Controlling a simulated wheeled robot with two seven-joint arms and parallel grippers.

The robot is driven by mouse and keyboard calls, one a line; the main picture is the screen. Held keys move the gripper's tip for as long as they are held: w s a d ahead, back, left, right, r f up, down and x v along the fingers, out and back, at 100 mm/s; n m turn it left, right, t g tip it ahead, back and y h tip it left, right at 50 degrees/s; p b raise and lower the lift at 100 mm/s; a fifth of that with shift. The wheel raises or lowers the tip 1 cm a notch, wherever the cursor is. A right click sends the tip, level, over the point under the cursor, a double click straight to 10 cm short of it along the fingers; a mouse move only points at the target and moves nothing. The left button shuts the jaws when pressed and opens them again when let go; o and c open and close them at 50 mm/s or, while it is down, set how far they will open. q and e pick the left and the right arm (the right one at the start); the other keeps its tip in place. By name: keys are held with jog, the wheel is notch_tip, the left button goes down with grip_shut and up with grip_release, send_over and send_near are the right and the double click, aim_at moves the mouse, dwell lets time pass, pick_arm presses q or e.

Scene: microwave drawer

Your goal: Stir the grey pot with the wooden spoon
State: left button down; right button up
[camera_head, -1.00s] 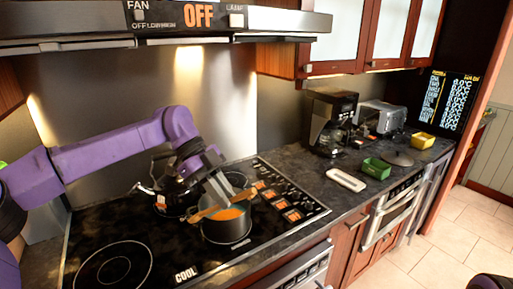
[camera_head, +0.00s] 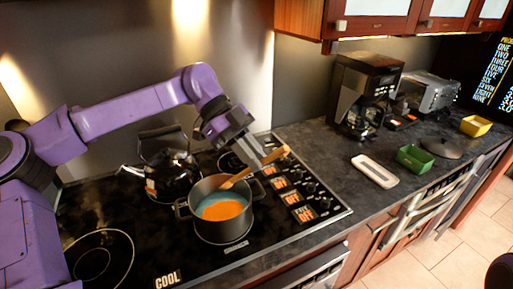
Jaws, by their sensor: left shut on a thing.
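The grey pot (camera_head: 223,228) stands on the black cooktop, with orange contents (camera_head: 221,210) and a blue-green inner wall. The wooden spoon (camera_head: 236,178) leans over the pot's back-right rim, its lower end inside the pot and its handle pointing up to the right. My left gripper (camera_head: 259,161) comes from above and is shut on the spoon's handle, just behind and right of the pot. The spoon's tip is hard to make out against the contents. My right gripper is not in view.
A dark kettle (camera_head: 172,176) stands close behind and left of the pot. Control knobs (camera_head: 312,187) line the cooktop's right side. On the counter are a coffee maker (camera_head: 363,95), a white spoon rest (camera_head: 375,171), a green dish (camera_head: 415,158) and a toaster oven (camera_head: 432,93).

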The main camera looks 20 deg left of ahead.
pick_arm(q)
jog(key=s+d+f+b, duration=0.1)
jog(key=d+f+b, duration=0.3)
jog(key=d+b, duration=0.25)
jog(key=w+a+f, duration=0.2)
jog(key=a+f, duration=0.6)
jog(key=f, duration=0.1)
jog(key=shift+a+f+b, duration=0.25)
jog(key=shift+f+b, duration=0.15)
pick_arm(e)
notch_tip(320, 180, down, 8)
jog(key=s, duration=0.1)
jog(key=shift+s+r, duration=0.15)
pick_arm(q)
jog(key=shift+w, duration=0.1)
